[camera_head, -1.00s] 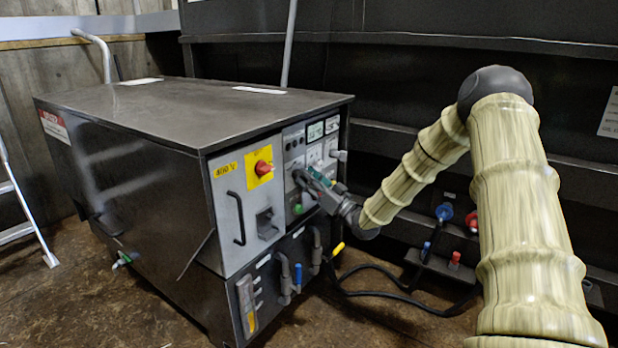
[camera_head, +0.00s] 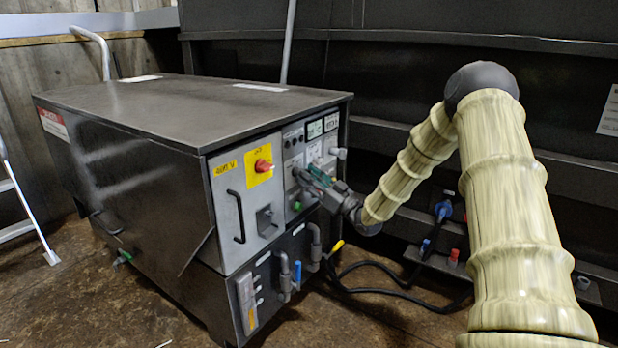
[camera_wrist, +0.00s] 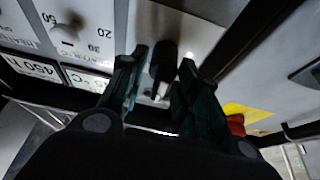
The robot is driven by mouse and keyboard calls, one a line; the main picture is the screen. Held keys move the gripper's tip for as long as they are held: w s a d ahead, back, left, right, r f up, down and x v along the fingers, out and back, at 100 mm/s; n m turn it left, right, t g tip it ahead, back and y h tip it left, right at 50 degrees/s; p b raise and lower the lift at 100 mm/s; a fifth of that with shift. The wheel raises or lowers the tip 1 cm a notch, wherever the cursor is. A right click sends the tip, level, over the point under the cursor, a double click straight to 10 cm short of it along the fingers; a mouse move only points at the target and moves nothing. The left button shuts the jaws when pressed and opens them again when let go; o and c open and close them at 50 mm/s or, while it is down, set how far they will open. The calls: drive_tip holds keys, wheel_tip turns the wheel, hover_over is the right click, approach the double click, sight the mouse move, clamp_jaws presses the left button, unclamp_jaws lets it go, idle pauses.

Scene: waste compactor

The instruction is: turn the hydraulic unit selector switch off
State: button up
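The hydraulic unit is a dark metal cabinet (camera_head: 140,160) with a grey control panel on its front right. In the wrist view a black knob (camera_wrist: 163,62), which looks like a selector switch, stands on the grey panel. My gripper (camera_wrist: 160,78) has its two dark fingers on either side of the knob, with visible gaps, so it looks open; I cannot tell whether either finger touches it. In the head view my gripper (camera_head: 310,180) is at the panel's right part and hides the knob.
A red rotary switch (camera_head: 263,165) on a yellow plate is left of my gripper and also shows in the wrist view (camera_wrist: 236,125). Meters (camera_head: 315,129) are above. A smaller knob (camera_wrist: 68,30) shows at left. Pipes (camera_head: 284,275) and cables (camera_head: 385,291) are below.

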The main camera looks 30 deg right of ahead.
drive_tip(key=shift+a, duration=0.1)
drive_tip(key=v, duration=1.2)
drive_tip(key=shift+w+f, duration=0.1)
idle(0.4)
